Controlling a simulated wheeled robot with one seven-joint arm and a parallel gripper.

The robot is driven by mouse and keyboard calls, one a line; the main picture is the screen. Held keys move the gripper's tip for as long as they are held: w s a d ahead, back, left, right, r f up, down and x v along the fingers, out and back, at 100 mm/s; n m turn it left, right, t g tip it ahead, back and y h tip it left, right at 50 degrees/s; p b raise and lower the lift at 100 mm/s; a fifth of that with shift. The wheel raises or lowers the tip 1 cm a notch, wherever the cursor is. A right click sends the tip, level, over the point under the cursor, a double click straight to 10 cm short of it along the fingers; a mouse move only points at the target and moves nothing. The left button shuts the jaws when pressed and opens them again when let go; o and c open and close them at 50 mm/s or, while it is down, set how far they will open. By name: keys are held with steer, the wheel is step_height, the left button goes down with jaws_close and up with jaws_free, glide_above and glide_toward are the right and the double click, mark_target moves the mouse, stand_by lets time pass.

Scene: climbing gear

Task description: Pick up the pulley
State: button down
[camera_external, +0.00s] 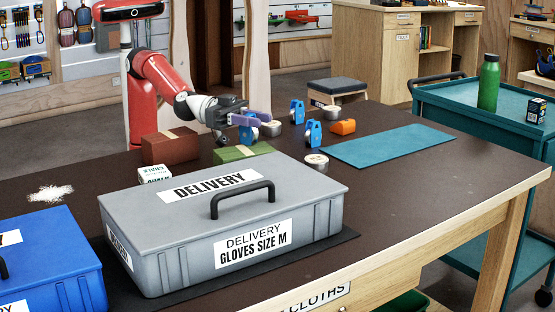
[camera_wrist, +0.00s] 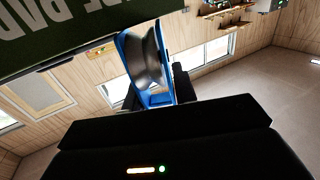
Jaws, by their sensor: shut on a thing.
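A blue pulley (camera_wrist: 128,58) with a silver metal wheel (camera_wrist: 146,62) stands up between the dark fingers of my gripper (camera_wrist: 152,92) in the wrist view. My gripper (camera_external: 236,120) is shut on it. In the outside view my gripper is over the back part of the dark table, with purple and blue parts at its fingers; these overlap, so the held pulley's outline is unclear. Two more blue pulley-like pieces stand to the right, one farther back (camera_external: 297,112) and one nearer (camera_external: 313,134).
A grey delivery box (camera_external: 170,215) and a blue box (camera_external: 50,265) fill the front. Brown (camera_external: 170,146) and green (camera_external: 240,153) blocks, tape rolls and an orange piece (camera_external: 343,127) lie nearby. A teal mat (camera_external: 390,146) is empty; the table's right side is clear.

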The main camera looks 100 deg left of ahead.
step_height(320, 180, up, 19)
steer(key=p, duration=0.2)
steer(key=w+a+f+n+t+y, duration=0.1)
steer(key=w+a+f+n+y, duration=0.15)
steer(key=a, duration=0.85)
steer(key=w+a+f+n+t+y, duration=0.1)
steer(key=a+f+y, duration=0.15)
steer(key=a, duration=0.95)
steer(key=m+g+h+b, duration=0.6)
steer(key=m+h+b, duration=0.2)
steer(key=h+b, duration=0.25)
glide_above(249, 152)
steer(key=p, duration=0.1)
steer(key=shift+h, duration=0.25)
step_height(249, 152, down, 14)
steer(key=shift+r, duration=0.1)
